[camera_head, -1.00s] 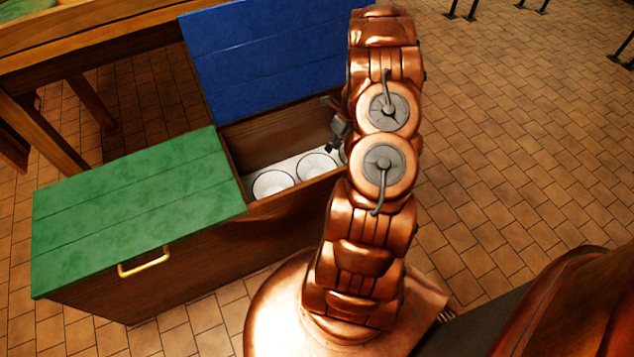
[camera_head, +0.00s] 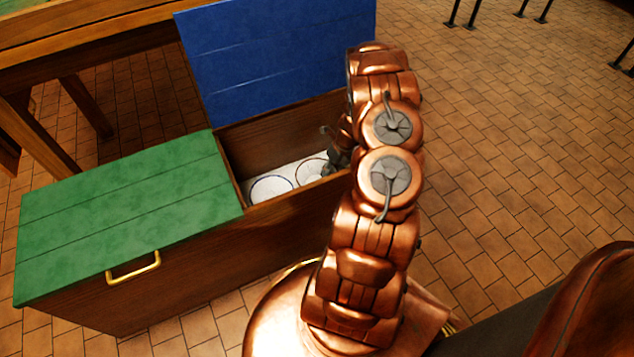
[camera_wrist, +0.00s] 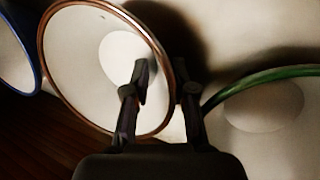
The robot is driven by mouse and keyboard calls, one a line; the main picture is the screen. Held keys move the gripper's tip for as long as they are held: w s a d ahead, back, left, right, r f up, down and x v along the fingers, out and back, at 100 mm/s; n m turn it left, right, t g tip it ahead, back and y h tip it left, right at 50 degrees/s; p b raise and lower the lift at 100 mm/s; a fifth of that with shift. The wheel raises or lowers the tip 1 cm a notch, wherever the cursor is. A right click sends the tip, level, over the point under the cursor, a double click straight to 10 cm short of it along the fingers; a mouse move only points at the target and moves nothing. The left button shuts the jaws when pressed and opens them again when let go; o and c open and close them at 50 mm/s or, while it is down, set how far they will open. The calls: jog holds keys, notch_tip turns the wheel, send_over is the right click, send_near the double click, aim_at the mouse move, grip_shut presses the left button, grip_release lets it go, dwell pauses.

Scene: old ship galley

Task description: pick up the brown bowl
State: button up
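The brown bowl is a white bowl with a brown rim (camera_wrist: 82,62); it lies in the open part of the chest and in the head view (camera_head: 309,173) is partly covered by my gripper (camera_head: 334,156). In the wrist view, my gripper (camera_wrist: 165,80) is open around the bowl's right wall. One finger is over the inside of the bowl, and the other is outside, between it and a green-rimmed bowl (camera_wrist: 262,115). The rim passes between the fingers; I cannot tell whether either touches it.
A blue-rimmed bowl (camera_wrist: 14,55) is close on the left, also seen in the head view (camera_head: 271,189). The wooden chest has a closed green lid (camera_head: 125,215) and a raised blue lid (camera_head: 280,55) behind the opening. Its walls surround my gripper.

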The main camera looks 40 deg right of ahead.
jog(key=shift+c, duration=0.2)
grip_shut()
dwell(0.4)
